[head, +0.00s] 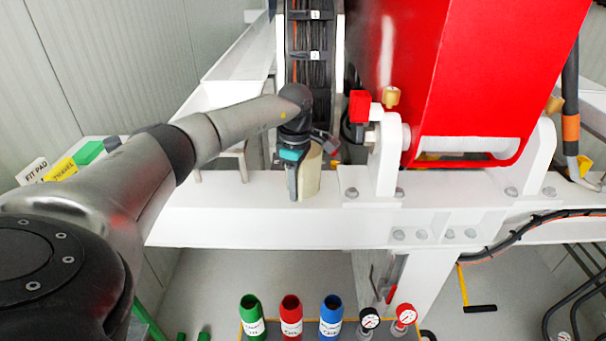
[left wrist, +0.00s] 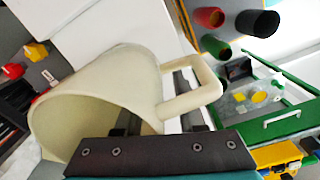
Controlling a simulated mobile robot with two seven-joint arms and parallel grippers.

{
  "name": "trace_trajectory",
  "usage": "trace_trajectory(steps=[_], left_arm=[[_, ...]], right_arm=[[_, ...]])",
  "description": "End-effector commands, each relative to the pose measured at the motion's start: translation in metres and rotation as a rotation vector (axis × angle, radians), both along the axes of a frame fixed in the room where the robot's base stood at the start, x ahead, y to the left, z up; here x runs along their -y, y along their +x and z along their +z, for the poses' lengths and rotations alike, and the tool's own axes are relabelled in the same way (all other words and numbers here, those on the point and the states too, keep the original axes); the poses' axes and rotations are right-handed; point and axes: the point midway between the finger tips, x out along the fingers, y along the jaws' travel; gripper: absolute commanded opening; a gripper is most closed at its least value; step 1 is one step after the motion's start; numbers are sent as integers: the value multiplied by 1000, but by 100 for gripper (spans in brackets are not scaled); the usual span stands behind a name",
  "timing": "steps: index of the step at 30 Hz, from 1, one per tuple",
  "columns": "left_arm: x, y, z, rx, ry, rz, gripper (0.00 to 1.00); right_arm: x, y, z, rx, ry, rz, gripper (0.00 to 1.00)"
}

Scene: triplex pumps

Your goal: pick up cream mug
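The cream mug (head: 311,171) sits on the white beam in the head view, partly hidden behind my left gripper (head: 293,196). In the left wrist view the mug (left wrist: 110,90) fills the middle left, its mouth facing lower left and its handle (left wrist: 208,82) to the right. There my left gripper (left wrist: 160,115) has its fingers apart at the handle side of the mug. One finger shows through the handle's opening; the other is partly hidden by the mug body. I see no clear grip on the mug. My right gripper is not in view.
The white beam (head: 240,215) runs across the scene. A red pump housing (head: 470,70) and white brackets stand right of the mug. Black cables in a channel (head: 312,50) lie behind it. Green (head: 250,305), red (head: 291,305) and blue (head: 331,305) cylinders stand below, beside two gauges.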

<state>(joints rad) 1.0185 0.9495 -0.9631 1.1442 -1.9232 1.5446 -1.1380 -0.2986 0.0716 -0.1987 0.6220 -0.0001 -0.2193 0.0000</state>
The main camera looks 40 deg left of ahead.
Motion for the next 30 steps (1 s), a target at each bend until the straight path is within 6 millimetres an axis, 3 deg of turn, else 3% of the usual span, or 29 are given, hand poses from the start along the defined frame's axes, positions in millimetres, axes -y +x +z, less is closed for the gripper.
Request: trace_trajectory(steps=[3, 13, 30], left_arm=[[0, 0, 0, 0, 0, 0, 36], [0, 0, 0, 0, 0, 0, 0], [0, 0, 1, 0, 0, 0, 0]], right_arm=[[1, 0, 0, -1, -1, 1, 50], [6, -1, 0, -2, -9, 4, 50], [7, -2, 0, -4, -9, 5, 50]])
